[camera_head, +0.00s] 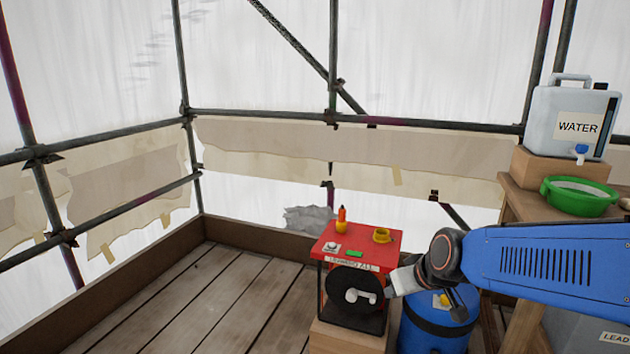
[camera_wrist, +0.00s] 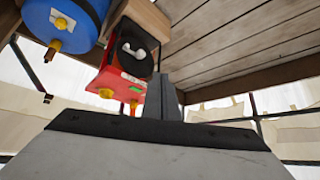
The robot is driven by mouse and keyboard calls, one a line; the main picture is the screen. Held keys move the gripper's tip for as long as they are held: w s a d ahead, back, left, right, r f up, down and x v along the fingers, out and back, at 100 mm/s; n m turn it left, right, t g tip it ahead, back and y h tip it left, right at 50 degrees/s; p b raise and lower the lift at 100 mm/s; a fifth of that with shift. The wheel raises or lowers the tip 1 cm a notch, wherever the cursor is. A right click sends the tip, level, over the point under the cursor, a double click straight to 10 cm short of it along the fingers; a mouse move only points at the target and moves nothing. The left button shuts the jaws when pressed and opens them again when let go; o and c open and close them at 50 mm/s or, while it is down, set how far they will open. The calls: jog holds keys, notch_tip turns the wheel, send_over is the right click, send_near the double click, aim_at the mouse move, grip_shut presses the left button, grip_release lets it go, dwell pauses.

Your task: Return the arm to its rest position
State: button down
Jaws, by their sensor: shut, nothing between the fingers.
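My blue arm reaches in from the right edge in the head view and bends at a dark wrist joint. My gripper (camera_head: 391,290) is at its end, close to the right side of the red-topped box and partly hidden by my wrist. In the wrist view my gripper (camera_wrist: 164,98) shows as narrow dark fingers closed together, with nothing between them. The red-topped box (camera_head: 345,262) stands on a wooden block, and it also shows in the wrist view (camera_wrist: 117,80). Whether gripper and box touch I cannot tell.
A blue drum (camera_head: 425,328) stands just below my wrist. At right, a wooden stand (camera_head: 520,204) carries a water container (camera_head: 570,120) and a green basin (camera_head: 578,196). Scaffold poles and sheeting enclose the platform. The plank floor (camera_head: 190,300) at left is clear.

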jog(key=s+d+m+h, duration=0.1)
jog(key=s+d, duration=0.2)
jog(key=s, duration=0.4)
jog(key=s+d+r+m+g+h, duration=0.1)
jog(key=s+d, duration=0.3)
jog(key=s, duration=0.3)
jog(key=s+d+m+g, duration=0.1)
jog(key=s+d, duration=0.2)
jog(key=s, duration=0.4)
jog(key=shift+d+r+h, duration=0.15)
jog(key=shift+d+h, duration=0.05)
jog(key=shift+h, duration=0.2)
